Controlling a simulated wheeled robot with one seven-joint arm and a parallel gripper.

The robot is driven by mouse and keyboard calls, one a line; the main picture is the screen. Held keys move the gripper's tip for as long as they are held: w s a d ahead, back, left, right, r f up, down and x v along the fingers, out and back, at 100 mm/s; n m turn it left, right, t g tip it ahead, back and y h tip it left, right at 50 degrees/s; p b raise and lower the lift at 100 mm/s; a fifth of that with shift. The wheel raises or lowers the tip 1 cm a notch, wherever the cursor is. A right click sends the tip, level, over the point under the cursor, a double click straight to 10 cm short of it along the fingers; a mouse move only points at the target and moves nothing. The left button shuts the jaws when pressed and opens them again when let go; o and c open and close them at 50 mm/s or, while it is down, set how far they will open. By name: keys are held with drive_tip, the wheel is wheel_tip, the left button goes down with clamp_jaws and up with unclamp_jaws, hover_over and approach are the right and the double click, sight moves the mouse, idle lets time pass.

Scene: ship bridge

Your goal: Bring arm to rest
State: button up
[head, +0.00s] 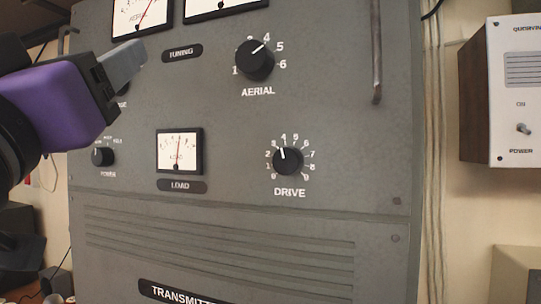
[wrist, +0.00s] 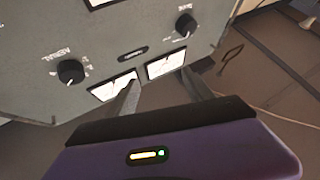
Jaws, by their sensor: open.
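My gripper (head: 124,64) is at the upper left of the head view, a purple body with grey fingers. It is in front of the grey transmitter panel (head: 225,115) and covers part of its left side. In the wrist view my gripper (wrist: 162,90) shows two fingers spread apart with nothing between them. Behind them is the panel face, tilted, with two white meters (wrist: 165,64) and the black aerial knob (wrist: 70,71). I cannot tell how far the fingertips are from the panel.
The head view shows the aerial knob (head: 255,61), drive knob (head: 288,160), power knob (head: 103,156) and load meter (head: 179,151). A metal handle (head: 376,60) is at the panel's right. A wooden-sided speaker box (head: 488,95) hangs on the wall. Cables run between them.

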drive_tip(key=w+f+n+g+y, duration=0.3)
drive_tip(key=f+n+y, duration=0.4)
drive_tip(key=f, duration=1.4)
drive_tip(key=s+d+f+g+y, duration=0.1)
drive_tip(key=d+f, duration=0.4)
drive_tip(key=f, duration=0.4)
drive_tip(key=s+d+f+g+y, duration=0.1)
drive_tip(key=s+d+f, duration=0.1)
drive_tip(key=d+f, duration=0.45)
drive_tip(key=s+d+f+m+h+b, duration=0.1)
drive_tip(key=s+d+f+m+h, duration=0.2)
drive_tip(key=s+d+f, duration=0.35)
drive_tip(key=s+d+f+m+h+b, duration=0.1)
drive_tip(key=s+d+f+m+h, duration=0.2)
drive_tip(key=d+f, duration=0.65)
drive_tip(key=s+d+f+m+g+h, duration=0.2)
drive_tip(key=s+d+f, duration=0.3)
drive_tip(key=s, duration=0.4)
drive_tip(key=s+d+f+m+g+h, duration=0.2)
drive_tip(key=s+d+f, duration=0.3)
drive_tip(key=s, duration=0.4)
drive_tip(key=shift+f+g+h, duration=0.5)
drive_tip(key=shift+f+h, duration=0.3)
drive_tip(key=shift+f, duration=0.05)
